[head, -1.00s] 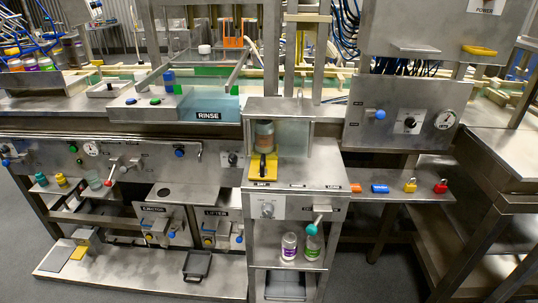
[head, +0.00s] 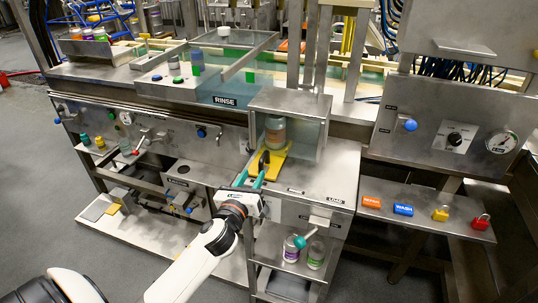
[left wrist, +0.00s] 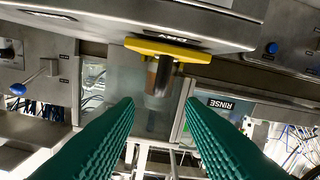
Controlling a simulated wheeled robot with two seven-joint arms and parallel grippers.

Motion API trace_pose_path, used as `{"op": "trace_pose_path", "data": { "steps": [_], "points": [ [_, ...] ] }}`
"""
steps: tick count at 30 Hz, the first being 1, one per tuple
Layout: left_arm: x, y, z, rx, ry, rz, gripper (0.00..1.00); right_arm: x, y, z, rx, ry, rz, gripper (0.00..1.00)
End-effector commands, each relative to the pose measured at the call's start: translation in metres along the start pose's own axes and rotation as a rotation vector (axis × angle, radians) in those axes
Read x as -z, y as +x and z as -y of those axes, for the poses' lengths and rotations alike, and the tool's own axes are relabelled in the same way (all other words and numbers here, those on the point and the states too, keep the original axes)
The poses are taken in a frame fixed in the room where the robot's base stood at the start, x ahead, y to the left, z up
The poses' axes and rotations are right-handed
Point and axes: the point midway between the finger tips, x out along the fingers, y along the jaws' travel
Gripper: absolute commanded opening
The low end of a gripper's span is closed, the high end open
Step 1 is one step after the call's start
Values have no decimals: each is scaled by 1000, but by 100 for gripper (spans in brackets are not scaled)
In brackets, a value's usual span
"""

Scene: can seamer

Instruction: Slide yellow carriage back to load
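The yellow carriage (head: 279,160) sits at the left end of the steel tabletop, with a black upright handle (head: 263,163) at its front. A jar (head: 275,131) stands at its back, inside the clear-sided enclosure. My left gripper (head: 252,175), with teal fingers, is just in front of the handle, open and empty. In the left wrist view, the carriage's yellow edge (left wrist: 168,50) lies beyond the parted fingertips (left wrist: 158,102), which appear clear of it. The LOAD label (head: 336,201) is at the tabletop's right end. My right gripper is not in view.
The steel hood (head: 288,101) stands over the carriage's back. The tabletop right of the carriage is clear.

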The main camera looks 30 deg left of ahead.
Motion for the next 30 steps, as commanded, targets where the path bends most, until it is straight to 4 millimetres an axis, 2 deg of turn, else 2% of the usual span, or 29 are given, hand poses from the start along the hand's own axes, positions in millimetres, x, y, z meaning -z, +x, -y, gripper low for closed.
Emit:
{"op": "trace_pose_path", "data": {
  "steps": [3,9,15,21,28,30],
  "points": [
    [2,24,0,0,-4,-2,36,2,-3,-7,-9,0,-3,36],
    [1,65,-1,0,-6,0,36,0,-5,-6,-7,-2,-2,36],
    [0,93,-1,0,-6,2,36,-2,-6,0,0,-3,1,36],
    [-1,103,-1,-2,-7,2,36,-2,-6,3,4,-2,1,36],
    [-1,103,-1,-2,-6,3,36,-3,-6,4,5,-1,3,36],
    [-1,103,-1,-2,-6,3,26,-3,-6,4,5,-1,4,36]
  ]
}}
